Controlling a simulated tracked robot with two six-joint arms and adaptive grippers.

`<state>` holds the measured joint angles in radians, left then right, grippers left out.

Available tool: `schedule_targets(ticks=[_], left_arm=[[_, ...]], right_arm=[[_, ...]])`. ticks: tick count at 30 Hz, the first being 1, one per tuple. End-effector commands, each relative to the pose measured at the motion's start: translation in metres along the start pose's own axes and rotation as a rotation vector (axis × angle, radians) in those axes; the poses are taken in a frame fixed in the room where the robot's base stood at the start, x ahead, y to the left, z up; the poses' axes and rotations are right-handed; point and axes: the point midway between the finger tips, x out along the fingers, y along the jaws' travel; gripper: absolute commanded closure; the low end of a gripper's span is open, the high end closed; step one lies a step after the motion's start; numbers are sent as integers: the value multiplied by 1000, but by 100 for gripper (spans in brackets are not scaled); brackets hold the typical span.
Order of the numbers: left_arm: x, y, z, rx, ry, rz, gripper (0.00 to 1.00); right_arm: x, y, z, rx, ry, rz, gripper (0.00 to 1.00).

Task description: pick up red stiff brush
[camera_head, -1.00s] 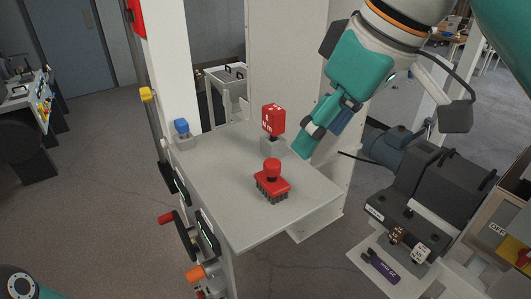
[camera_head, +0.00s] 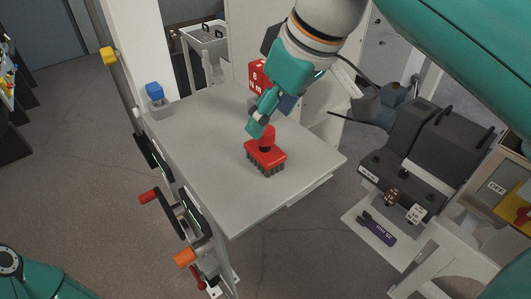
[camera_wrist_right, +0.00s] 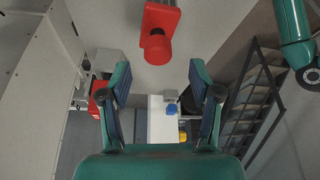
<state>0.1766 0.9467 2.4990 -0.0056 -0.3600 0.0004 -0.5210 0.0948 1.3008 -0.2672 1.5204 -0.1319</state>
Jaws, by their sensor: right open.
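The red stiff brush (camera_head: 266,158) stands upright on the light grey table, knob up and dark bristles down. In the right wrist view the brush (camera_wrist_right: 158,30) is at the top centre, beyond the fingertips and not between them. My right gripper (camera_head: 261,122) is open and empty, just above and behind the brush in the head view, where a teal finger overlaps the area by its knob. In the wrist view the open fingers of the gripper (camera_wrist_right: 160,72) stand wide apart. My left gripper is not in view; only part of my left arm shows.
The grey table (camera_head: 210,150) has free room left of and in front of the brush. A red marked block (camera_head: 258,76) stands behind the gripper, partly hidden. A blue-topped item (camera_head: 155,94) stands at the back-left corner. Red handle (camera_head: 149,196) and orange knob (camera_head: 185,257) jut below the left edge.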

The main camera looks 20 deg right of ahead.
Motion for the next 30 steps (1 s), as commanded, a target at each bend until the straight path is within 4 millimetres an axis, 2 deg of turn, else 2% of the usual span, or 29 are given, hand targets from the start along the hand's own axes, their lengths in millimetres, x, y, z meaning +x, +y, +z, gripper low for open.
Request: schedule_targets(ticks=[8, 16, 25, 30], left_arm=[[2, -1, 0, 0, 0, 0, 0], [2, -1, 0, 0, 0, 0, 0], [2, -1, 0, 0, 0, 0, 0], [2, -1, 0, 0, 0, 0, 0]], right_arm=[[18, 2, 2, 1, -1, 0, 37], [54, 4, 4, 1, -2, 0, 37], [60, 4, 4, 1, 1, 0, 37], [60, 4, 4, 0, 1, 0, 63]])
